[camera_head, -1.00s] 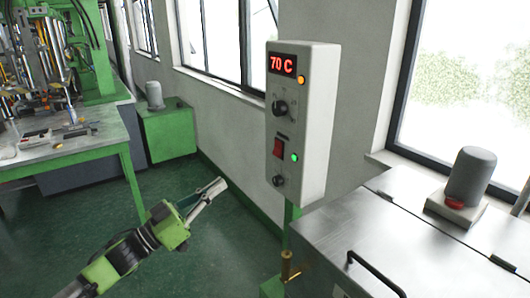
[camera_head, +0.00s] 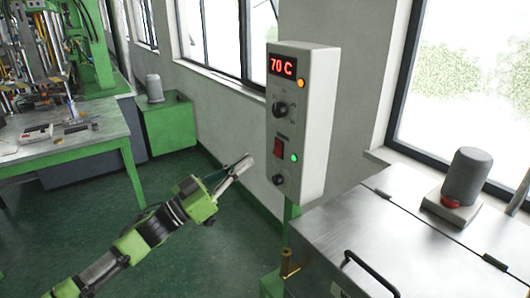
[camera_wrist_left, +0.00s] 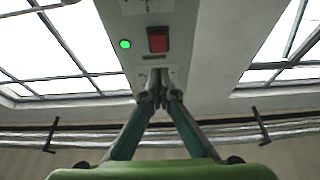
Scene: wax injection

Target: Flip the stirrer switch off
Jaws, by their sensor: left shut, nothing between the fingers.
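The control box (camera_head: 317,125) stands on a green post, with a red display reading 70 C. A red rocker switch (camera_head: 278,147) sits on its front face beside a lit green lamp (camera_head: 294,157). No label is readable, so I cannot confirm that it is the stirrer switch. My left gripper (camera_head: 247,162) is shut and empty, pointing up at the box, left of and slightly below the switch and apart from it. In the left wrist view the closed fingertips (camera_wrist_left: 160,80) lie just below the red switch (camera_wrist_left: 158,40) in the picture. My right gripper is not in view.
Two black knobs, the upper (camera_head: 280,109) and the lower (camera_head: 279,180), flank the switch. A steel tank lid (camera_head: 400,240) with a black handle and a grey motor (camera_head: 468,178) is at right. A workbench (camera_head: 90,135) stands at left. Open green floor lies between.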

